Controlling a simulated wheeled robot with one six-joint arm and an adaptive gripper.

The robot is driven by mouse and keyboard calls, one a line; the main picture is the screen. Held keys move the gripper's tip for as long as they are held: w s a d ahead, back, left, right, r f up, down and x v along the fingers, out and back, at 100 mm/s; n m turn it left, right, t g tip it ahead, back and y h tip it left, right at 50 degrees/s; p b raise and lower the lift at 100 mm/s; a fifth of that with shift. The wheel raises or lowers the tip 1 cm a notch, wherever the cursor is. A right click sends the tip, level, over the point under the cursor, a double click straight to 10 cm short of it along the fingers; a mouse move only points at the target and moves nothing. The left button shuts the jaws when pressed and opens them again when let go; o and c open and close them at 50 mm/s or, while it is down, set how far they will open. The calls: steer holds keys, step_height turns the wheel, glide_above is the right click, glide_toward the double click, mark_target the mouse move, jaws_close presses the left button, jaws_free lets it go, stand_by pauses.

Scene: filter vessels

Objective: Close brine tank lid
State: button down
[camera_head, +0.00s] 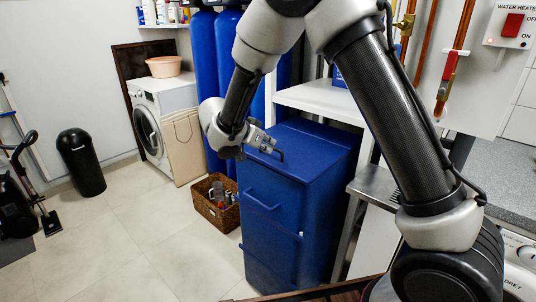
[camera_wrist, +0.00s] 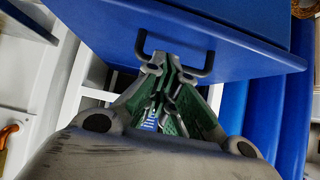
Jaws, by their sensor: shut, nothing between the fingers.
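The blue brine tank (camera_head: 270,240) stands upright in the middle of the head view. Its lid (camera_head: 315,147) lies across the top, and I see no clear gap under it from here. The lid's blue surface fills the top of the wrist view (camera_wrist: 230,25). A dark U-shaped handle (camera_wrist: 207,66) stands at its edge. My gripper (camera_head: 272,147) is over the front left part of the lid, beside the handle. In the wrist view its fingertips (camera_wrist: 173,62) are together within the handle's span, with nothing held. Whether they touch it I cannot tell.
A white shelf (camera_head: 315,101) is close behind the tank, with tall blue vessels (camera_head: 205,60) behind left. A wicker basket (camera_head: 217,213) with bottles stands on the floor left of the tank. A metal side table (camera_head: 375,188) is close on the right.

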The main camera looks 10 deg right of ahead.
steer(key=s+a+f, duration=0.4)
steer(key=s+a, duration=0.1)
steer(key=a, duration=0.2)
steer(key=s+d+f+n+g, duration=0.2)
steer(key=s+d+n, duration=0.3)
steer(key=n, duration=0.4)
steer(key=s+d+r+n+y, duration=0.1)
steer(key=s+d+r+y, duration=0.7)
steer(key=s+d+r, duration=1.3)
steer(key=s+d, duration=0.3)
steer(key=s, duration=0.1)
steer(key=shift+s+d+r+n, duration=0.15)
steer(key=shift+d+r+n, duration=0.1)
steer(key=shift+n, duration=0.05)
